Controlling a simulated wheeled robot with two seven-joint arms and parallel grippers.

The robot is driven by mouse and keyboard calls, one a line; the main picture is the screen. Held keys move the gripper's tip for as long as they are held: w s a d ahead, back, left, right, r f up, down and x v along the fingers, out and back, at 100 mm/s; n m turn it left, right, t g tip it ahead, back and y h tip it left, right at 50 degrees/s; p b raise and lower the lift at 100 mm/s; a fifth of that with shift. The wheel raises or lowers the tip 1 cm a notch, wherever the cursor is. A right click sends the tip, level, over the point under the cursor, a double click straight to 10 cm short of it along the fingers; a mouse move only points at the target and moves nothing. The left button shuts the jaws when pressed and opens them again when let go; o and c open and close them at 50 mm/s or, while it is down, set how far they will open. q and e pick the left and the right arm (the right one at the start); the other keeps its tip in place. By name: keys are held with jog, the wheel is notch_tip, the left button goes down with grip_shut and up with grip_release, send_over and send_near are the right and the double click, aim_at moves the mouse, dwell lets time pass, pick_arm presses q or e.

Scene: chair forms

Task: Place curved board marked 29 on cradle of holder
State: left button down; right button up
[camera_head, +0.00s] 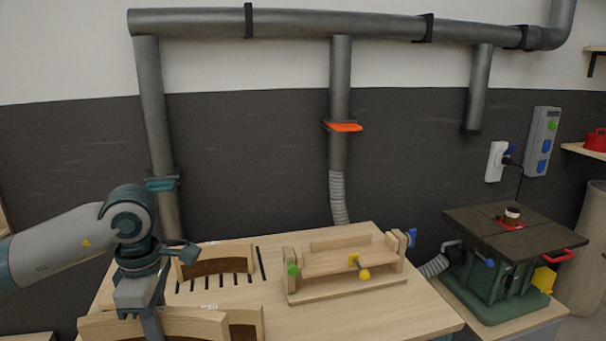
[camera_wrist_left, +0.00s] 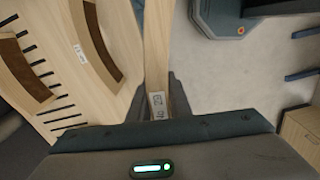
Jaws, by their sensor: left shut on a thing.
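My left gripper (camera_head: 152,322) is shut on a light wooden board (camera_head: 195,325) at the front left of the table. In the left wrist view the gripper (camera_wrist_left: 158,100) grips this board (camera_wrist_left: 157,45) edge-on, with a small label between the fingers. The label seems to read 29, but it is blurred. The holder (camera_head: 345,285) stands at the table's middle right, with a wooden cradle between its end posts, a green knob and a yellow knob. Its cradle looks empty. My right gripper is not in view.
A curved board with a brown inner face (camera_head: 218,265) stands at the slots on the table (camera_head: 350,320). Another labelled curved board (camera_wrist_left: 100,50) is beside the held one. A green machine (camera_head: 505,265) stands right of the table. Grey pipes run along the wall.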

pick_arm(q)
jog(key=shift+s+d+f+m, duration=0.25)
jog(key=shift+s+f+m, duration=0.2)
jog(key=shift+m, duration=0.35)
jog(key=s+d+f+m, duration=0.2)
jog(key=s+f+m, duration=0.1)
jog(key=m, duration=0.6)
jog(key=s+d+f+m, duration=0.2)
jog(key=f+m, duration=0.3)
jog(key=m, duration=0.3)
jog(key=shift+s+d+f+m, duration=0.15)
jog(key=shift+s+f+m, duration=0.15)
jog(key=shift+s+m, duration=0.15)
jog(key=shift+s, duration=0.1)
